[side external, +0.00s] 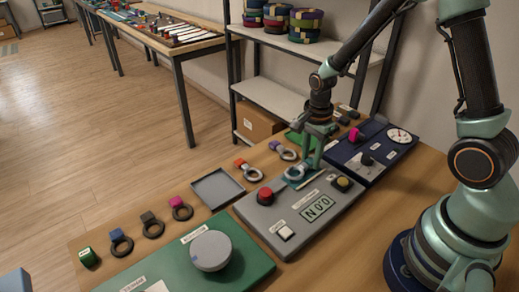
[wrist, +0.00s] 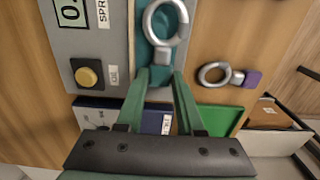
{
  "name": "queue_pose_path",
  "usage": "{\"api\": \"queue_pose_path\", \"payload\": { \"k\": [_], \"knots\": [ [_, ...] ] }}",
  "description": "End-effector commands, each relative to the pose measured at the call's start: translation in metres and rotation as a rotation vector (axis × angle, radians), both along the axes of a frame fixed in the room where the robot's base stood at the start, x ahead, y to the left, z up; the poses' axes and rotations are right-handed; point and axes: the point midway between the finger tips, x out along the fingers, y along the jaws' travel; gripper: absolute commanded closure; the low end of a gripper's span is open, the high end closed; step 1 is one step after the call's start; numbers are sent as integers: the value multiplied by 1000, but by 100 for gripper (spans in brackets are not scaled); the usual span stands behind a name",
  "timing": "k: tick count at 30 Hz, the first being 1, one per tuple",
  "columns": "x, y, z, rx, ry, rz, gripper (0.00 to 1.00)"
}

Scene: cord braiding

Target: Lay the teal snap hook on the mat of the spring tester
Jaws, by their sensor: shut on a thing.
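The teal snap hook has a silver ring, seen in the side view (side external: 295,173) and in the wrist view (wrist: 184,30). My gripper is shut on its teal body, in the side view (side external: 308,168) and in the wrist view (wrist: 161,72). The ring points away from the fingers, over the teal mat (wrist: 143,48) of the grey spring tester (side external: 262,212). The mat also shows beneath the hook in the side view. I cannot tell whether the hook touches the mat. The fingers hide much of the hook's body.
The tester has a red button (side external: 265,195), a yellow button (side external: 343,184) and a display (side external: 318,208). A purple-tabbed hook (wrist: 214,73) and a green tray (wrist: 219,117) are nearby. A navy gauge panel (side external: 372,148) stands right, a grey tray (side external: 217,189) left.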

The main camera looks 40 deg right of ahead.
Motion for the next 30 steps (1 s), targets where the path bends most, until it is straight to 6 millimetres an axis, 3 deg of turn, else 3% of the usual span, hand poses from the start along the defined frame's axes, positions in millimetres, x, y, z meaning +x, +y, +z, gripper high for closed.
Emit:
{"api": "queue_pose_path", "payload": {
  "k": [28, 29, 30],
  "knots": [
    [0, 0, -6, 0, 1, 0, 100],
    [0, 0, -6, 0, 0, 0, 52],
    [0, 0, -6, 0, 0, 0, 37]
  ]
}}
